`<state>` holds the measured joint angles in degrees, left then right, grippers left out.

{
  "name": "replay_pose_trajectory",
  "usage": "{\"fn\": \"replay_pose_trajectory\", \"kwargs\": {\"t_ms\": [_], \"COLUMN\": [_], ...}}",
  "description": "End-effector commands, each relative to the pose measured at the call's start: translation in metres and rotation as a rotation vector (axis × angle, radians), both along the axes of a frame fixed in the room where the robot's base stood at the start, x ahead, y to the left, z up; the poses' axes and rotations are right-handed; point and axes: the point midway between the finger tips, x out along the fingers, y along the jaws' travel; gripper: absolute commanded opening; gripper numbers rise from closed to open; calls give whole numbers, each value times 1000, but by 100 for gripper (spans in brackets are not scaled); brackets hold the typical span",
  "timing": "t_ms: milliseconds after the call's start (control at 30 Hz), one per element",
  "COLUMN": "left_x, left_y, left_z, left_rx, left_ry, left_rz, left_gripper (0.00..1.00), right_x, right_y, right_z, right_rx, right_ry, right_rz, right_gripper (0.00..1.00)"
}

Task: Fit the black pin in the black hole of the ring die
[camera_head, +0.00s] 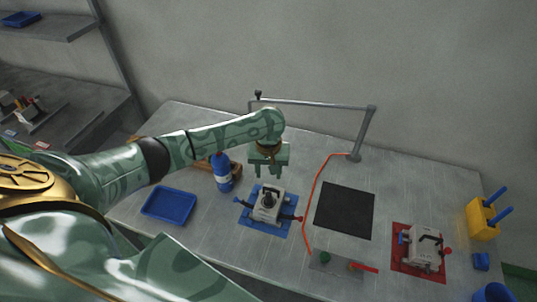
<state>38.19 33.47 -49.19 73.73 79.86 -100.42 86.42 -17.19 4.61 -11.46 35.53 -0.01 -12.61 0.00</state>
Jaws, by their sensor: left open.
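A light grey die block (268,208) sits on a blue mat (251,221) near the middle of the table. A dark part (270,197) stands on its top; I cannot tell whether it is the black pin. A blue pin shows at its left and a red pin at its right. Another grey die block (424,252) sits on a red mat (408,265) at the right, with a dark handle-like part on top. I cannot tell which is the ring die, and no black hole is clear. My left gripper (268,173) is open, pointing down above and behind the blue-mat die. My right gripper is out of view.
A blue bottle (221,173) stands left of the left gripper, and an empty blue tray (169,206) lies further left. A black pad (344,210), an orange cable (314,197) and a grey lamp arm (365,132) are to the right. A yellow holder (482,219) stands far right.

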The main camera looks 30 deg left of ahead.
Motion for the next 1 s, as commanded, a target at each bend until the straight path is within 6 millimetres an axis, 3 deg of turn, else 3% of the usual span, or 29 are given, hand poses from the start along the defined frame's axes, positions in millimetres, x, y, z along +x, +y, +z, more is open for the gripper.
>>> {"fn": "replay_pose_trajectory", "kwargs": {"t_ms": [100,300,1000], "left_x": [0,0,0], "left_y": [0,0,0], "left_z": [29,50,52], "left_rx": [0,0,-1], "left_ry": [-1,0,2], "left_rz": [0,0,1], "left_gripper": [44,44,44], "right_x": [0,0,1], "right_y": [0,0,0], "right_z": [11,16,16], "right_rx": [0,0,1], "right_ry": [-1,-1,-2], "right_rz": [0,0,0], "right_gripper": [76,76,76]}}
